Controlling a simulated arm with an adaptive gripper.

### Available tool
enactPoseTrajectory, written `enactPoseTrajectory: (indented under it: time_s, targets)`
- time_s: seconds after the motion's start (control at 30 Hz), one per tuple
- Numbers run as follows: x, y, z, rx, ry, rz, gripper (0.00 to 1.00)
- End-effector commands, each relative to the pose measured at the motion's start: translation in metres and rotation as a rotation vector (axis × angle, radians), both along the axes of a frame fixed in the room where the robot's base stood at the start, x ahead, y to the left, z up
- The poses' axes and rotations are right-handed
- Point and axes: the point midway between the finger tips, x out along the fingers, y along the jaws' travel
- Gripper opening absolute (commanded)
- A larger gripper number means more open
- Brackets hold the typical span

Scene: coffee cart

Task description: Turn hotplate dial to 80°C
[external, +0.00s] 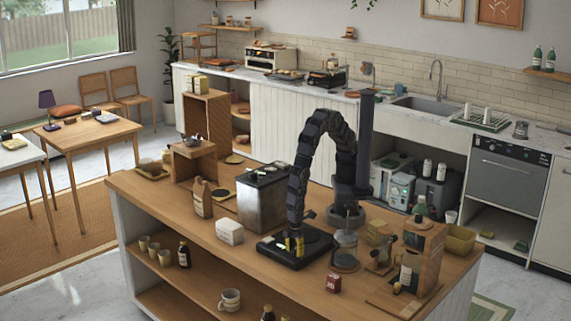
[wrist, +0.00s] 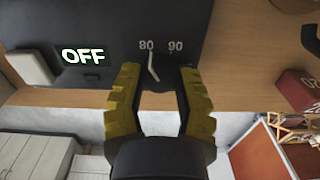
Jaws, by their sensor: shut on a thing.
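The black hotplate (external: 272,249) sits near the front edge of the wooden island top. In the wrist view, its dark front panel (wrist: 108,20) carries a lit display (wrist: 83,56) reading OFF. The dark dial (wrist: 168,74) lies between my yellow fingertips, with a pale pointer line up to near the left one of two white marks, which look like 80 and 90. My gripper (wrist: 160,78) is shut on the dial, and the fingers hide much of it. In the external view my gripper (external: 294,243) reaches down to the hotplate from above.
A metal container (external: 262,200) stands behind the hotplate, and a white box (external: 229,232) is to its left. A glass vessel (external: 345,250) and a red box (external: 333,283) stand to its right. The island edge is close in front.

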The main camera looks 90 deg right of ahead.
Motion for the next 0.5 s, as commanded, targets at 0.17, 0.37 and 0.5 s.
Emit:
enactPoseTrajectory:
  time_s: [0.17, 0.37, 0.5]
  targets:
    - [-0.0001, -0.0002, -0.0008, 0.000, 0.000, 0.000, 0.00]
    - [-0.0002, -0.0003, -0.0006, -0.001, 0.001, 0.001, 0.63]
    - [-0.0002, -0.0001, -0.0004, 0.000, 0.000, 0.001, 0.63]
